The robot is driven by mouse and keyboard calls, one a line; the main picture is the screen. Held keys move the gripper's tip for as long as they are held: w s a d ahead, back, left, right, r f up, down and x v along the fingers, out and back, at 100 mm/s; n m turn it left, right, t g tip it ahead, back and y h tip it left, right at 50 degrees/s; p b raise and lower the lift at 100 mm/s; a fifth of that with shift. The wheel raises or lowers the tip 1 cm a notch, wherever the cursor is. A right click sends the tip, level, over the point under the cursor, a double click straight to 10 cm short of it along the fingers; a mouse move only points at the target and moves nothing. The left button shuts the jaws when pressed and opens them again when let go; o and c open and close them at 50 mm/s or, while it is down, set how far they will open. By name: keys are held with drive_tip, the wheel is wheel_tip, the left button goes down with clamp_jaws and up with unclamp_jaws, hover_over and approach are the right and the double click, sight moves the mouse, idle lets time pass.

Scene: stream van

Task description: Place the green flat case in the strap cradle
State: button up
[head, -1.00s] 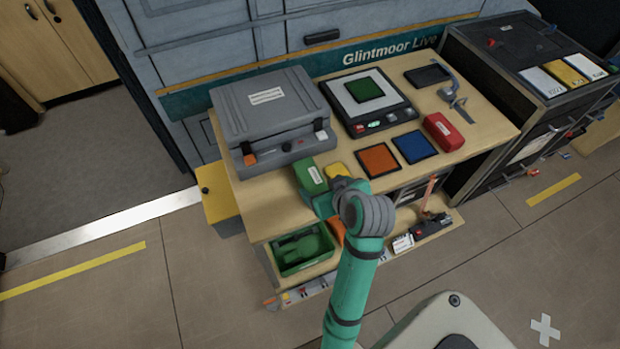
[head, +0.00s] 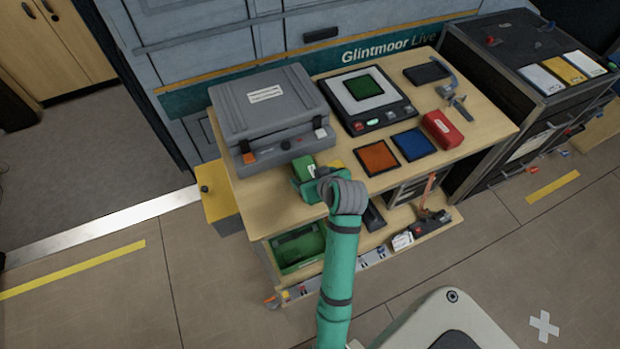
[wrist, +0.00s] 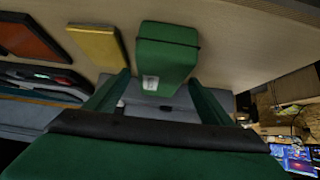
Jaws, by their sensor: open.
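The green case (head: 304,168) stands near the front edge of the desk top, just in front of the grey hard case. In the wrist view the green case (wrist: 167,48) lies ahead of my gripper and between its fingers, with a small pale label on its near end. My gripper (head: 318,186) is open at the near side of the green case; the wrist view shows its two fingers (wrist: 160,80) spread apart. Contact is not clear. A dark holder with an orange-red strap (head: 430,186) on the lower shelf may be the strap cradle; I cannot be sure.
Beside the green case is a yellow block (wrist: 96,43), then an orange pad (head: 378,158) and a blue pad (head: 414,145). The grey hard case (head: 270,110) stands behind. A red case (head: 443,131) lies to the right. A green tray (head: 283,265) sits below the desk top.

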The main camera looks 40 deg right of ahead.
drive_tip(key=c, duration=1.5)
drive_tip(key=shift+c, duration=0.2)
drive_tip(key=shift+r, duration=0.15)
